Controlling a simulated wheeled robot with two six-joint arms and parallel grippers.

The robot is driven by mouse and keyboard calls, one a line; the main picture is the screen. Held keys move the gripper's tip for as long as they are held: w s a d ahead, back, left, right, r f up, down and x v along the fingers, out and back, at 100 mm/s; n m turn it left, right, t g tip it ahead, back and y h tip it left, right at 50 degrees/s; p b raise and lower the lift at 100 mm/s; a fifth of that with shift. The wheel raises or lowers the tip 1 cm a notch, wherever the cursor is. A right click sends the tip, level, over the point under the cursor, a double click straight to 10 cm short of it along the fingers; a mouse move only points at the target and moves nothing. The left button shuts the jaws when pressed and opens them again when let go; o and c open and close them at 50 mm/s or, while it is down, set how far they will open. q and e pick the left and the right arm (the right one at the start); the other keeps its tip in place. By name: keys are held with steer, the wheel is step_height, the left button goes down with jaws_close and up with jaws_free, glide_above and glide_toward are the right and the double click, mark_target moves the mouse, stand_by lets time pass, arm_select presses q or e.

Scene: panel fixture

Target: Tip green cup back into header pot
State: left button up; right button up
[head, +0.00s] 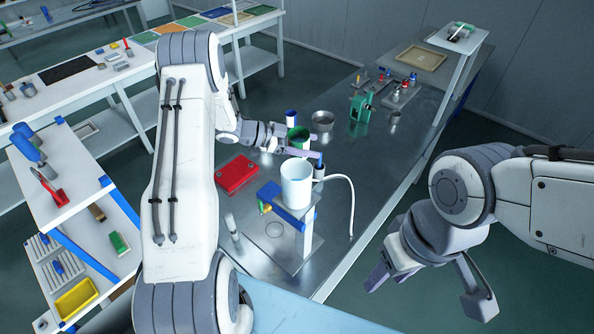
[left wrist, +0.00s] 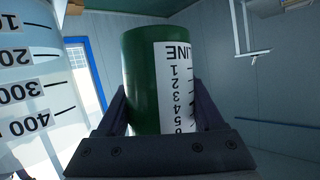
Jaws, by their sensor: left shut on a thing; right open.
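The green cup (head: 298,135) is behind the header pot in the head view, looking roughly upright, its open rim showing. My left gripper (head: 297,148) is shut on it. In the left wrist view the green cup (left wrist: 143,75) sits between both fingers, with a white scale label reading upside down. A pale vessel with a printed scale (left wrist: 30,90) fills the left of the wrist view. My right gripper (head: 428,290) is open and empty, off the bench's right side.
A white hose (head: 348,190) curves from beside the pot to the bench (head: 335,230). A red case (head: 237,175) lies left of the pot. A metal bowl (head: 322,121) and a green fixture (head: 360,112) stand farther back. A blue-capped cylinder (head: 291,118) stands behind the cup.

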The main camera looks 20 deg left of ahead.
arm_select(q)
steer(key=shift+s, duration=0.15)
steer(key=shift+s+d+r+m+t+b, duration=0.15)
steer(key=shift+s+r+m+t+b, duration=0.1)
steer(key=shift+r+m+t+b, duration=0.25)
steer(key=shift+s+d+r+m+b, duration=0.1)
steer(key=shift+s+r+m+b, duration=0.2)
steer(key=shift+r+m+b, duration=0.25)
steer(key=r+b, duration=0.1)
steer(key=s+r+m+t, duration=0.1)
steer(key=r, duration=0.1)
steer(key=s+r+m+b, duration=0.1)
steer(key=shift+d+r+t+b, duration=0.3)
steer(key=shift+d+r+t, duration=0.05)
steer(key=shift+t, duration=0.05)
steer(key=shift+r+b, duration=0.15)
steer(key=shift+b, duration=0.2)
